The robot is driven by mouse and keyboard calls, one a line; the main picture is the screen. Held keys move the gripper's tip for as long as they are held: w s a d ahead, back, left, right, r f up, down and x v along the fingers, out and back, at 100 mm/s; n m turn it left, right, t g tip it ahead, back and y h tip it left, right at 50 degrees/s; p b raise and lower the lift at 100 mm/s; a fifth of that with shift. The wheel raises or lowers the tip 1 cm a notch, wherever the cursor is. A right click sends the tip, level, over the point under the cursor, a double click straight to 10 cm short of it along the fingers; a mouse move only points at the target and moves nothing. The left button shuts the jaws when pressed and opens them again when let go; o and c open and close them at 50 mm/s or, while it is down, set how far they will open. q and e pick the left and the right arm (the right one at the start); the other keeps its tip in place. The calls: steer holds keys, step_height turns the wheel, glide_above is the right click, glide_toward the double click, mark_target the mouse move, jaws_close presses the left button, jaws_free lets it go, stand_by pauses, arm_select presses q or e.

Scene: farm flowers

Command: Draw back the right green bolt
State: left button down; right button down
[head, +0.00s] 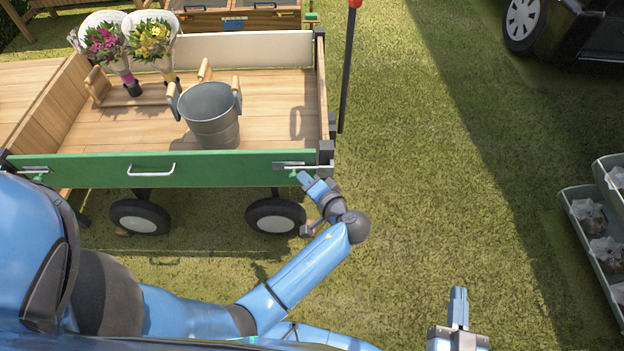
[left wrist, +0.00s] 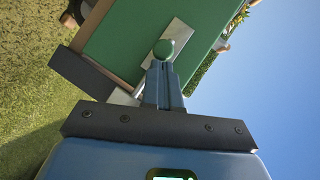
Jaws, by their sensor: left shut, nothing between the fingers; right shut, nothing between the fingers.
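The right green bolt (head: 294,173) sits on a metal plate at the right end of the green side board (head: 220,165) of the wooden wagon. Its rod reaches right to the dark corner post (head: 326,152). My left gripper (head: 303,177) is shut and empty, its fingertips right at the bolt. In the left wrist view the round green knob (left wrist: 164,49) shows just beyond the shut fingertips (left wrist: 161,68); I cannot tell whether they touch. Part of the silver rod shows beside the fingers. My right gripper (head: 458,294) is shut and empty over the grass, well right of the wagon.
Another green-knobbed bolt (head: 38,178) is at the board's left end, with a handle (head: 151,170) between. A metal bucket (head: 210,115) and flower bouquets (head: 150,45) stand in the wagon. Crates (head: 590,235) are at the right edge. Grass between is clear.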

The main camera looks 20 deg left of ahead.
arm_select(q)
steer(key=shift+a, duration=0.1)
steer(key=a+p, duration=0.1)
steer(key=s+a, duration=0.1)
steer(key=a, duration=0.1)
steer(key=shift+s+a+p, duration=0.1)
steer(key=shift+a+p, duration=0.2)
steer(key=shift+p, duration=0.05)
stand_by(0.3)
